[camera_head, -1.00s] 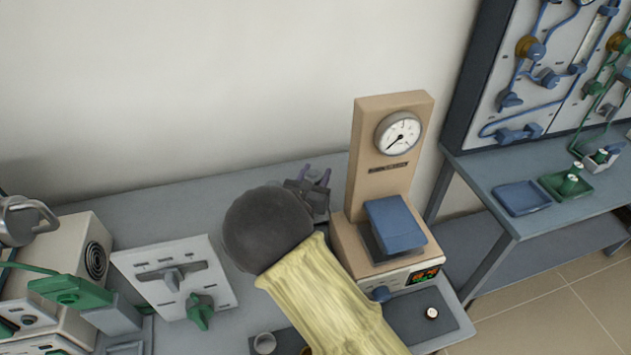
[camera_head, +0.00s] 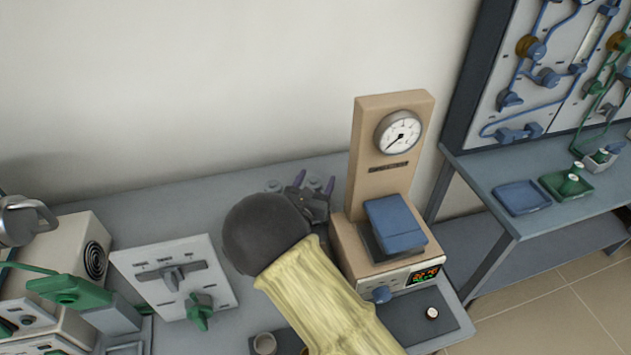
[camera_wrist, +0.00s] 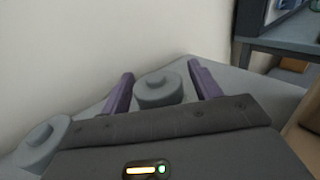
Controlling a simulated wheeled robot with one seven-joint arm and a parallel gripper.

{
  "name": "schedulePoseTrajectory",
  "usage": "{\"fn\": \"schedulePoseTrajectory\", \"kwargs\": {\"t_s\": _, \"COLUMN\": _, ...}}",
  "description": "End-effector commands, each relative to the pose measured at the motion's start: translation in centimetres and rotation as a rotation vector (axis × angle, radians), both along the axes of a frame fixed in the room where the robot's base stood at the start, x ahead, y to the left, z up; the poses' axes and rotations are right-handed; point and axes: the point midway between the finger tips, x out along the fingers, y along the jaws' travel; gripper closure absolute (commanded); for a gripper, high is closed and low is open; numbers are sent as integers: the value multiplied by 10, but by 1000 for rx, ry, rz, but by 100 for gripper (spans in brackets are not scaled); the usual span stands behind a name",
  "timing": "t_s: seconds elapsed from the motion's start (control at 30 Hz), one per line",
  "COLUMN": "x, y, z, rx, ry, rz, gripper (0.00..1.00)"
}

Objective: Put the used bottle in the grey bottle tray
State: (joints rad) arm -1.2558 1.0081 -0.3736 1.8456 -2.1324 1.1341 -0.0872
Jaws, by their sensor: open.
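My gripper (camera_head: 314,182) has its two purple fingers spread and is empty, at the back of the grey bench beside the beige gauge device. In the wrist view, a squat grey bottle (camera_wrist: 158,92) with a round top stands between and just beyond the open fingers (camera_wrist: 160,70). It also shows in the head view (camera_head: 315,183). I cannot tell which is the used one. A dark grey tray (camera_head: 398,312) lies at the bench front, partly hidden by my arm.
The beige gauge device (camera_head: 382,155) with its blue block stands close right of my gripper. A white switch panel (camera_head: 172,275) is to the left. A small cup (camera_head: 264,343) is at the front. A blue tray (camera_head: 521,198) and a green tray (camera_head: 555,188) are on the right bench.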

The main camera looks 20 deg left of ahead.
Motion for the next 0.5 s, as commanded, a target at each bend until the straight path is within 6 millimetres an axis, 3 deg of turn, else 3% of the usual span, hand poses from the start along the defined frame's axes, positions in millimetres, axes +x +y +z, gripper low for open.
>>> {"fn": "schedulePoseTrajectory", "kwargs": {"t_s": 0.17, "x": -13, "y": 0, "z": 2, "rx": 0, "ry": 1, "rz": 2, "gripper": 37}}
{"fn": "schedulePoseTrajectory", "kwargs": {"t_s": 0.5, "x": -76, "y": -7, "z": 2, "rx": 0, "ry": 1, "rz": 4, "gripper": 37}}
